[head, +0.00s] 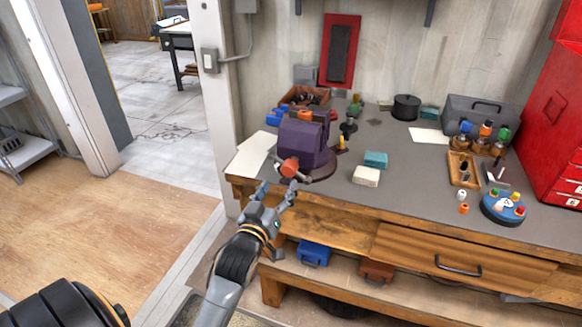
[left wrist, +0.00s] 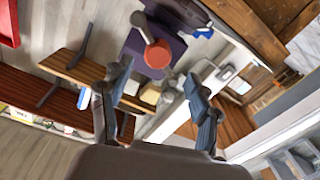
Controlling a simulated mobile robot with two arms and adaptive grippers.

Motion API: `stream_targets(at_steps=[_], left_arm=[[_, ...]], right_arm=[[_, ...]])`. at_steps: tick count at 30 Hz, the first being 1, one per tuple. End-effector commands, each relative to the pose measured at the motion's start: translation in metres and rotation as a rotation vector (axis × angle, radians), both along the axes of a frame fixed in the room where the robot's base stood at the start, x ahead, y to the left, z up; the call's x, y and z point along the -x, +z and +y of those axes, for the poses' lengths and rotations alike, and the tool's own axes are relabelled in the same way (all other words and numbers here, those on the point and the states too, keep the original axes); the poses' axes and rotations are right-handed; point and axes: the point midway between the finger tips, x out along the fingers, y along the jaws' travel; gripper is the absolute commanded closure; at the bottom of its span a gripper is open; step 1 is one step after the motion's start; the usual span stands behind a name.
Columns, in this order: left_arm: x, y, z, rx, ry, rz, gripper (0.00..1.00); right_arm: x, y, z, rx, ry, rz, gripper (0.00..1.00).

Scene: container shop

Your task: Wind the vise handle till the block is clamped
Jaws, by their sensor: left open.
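The purple vise (head: 303,146) stands at the left front corner of the workbench. Its handle has a red-orange hub (head: 289,167) and a grey bar, and faces me. In the left wrist view the red hub (left wrist: 158,55) and grey bar (left wrist: 142,26) show ahead of the fingers. My left gripper (head: 278,189) is open and empty, just below and in front of the handle, seemingly apart from it. Its spread fingers also show in the left wrist view (left wrist: 157,90). I cannot make out a block between the vise jaws. My right gripper is not in view.
The workbench (head: 405,190) has its wooden front edge close to my left gripper. A cream block (head: 366,176) and teal block (head: 375,159) lie right of the vise, a white sheet (head: 250,155) left of it. A wooden drawer (head: 460,260) is below; a red cabinet (head: 555,120) stands right.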

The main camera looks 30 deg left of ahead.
Motion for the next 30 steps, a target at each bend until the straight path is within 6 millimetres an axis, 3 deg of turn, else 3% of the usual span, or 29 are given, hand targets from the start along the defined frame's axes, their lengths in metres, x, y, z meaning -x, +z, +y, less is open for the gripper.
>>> stream_targets(at_steps=[6, 12, 18, 26, 27, 30], left_arm=[[-0.047, 0.003, 0.012, 0.001, -0.001, -0.001, 0.38], [-0.074, 0.001, 0.02, 0.0, -0.001, 0.0, 0.38], [-0.086, 0.0, 0.023, 0.0, -0.001, 0.0, 0.38], [-0.087, 0.0, 0.023, 0.0, -0.001, 0.001, 0.38], [-0.087, 0.0, 0.023, 0.0, -0.001, 0.001, 0.4], [-0.087, 0.0, 0.023, 0.0, -0.001, 0.001, 0.61]], right_arm=[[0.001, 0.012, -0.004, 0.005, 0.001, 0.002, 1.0], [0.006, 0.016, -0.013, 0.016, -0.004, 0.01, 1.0], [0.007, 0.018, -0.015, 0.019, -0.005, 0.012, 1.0], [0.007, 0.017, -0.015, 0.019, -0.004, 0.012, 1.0], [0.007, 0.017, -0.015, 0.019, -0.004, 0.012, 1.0], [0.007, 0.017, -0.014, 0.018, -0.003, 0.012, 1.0]])
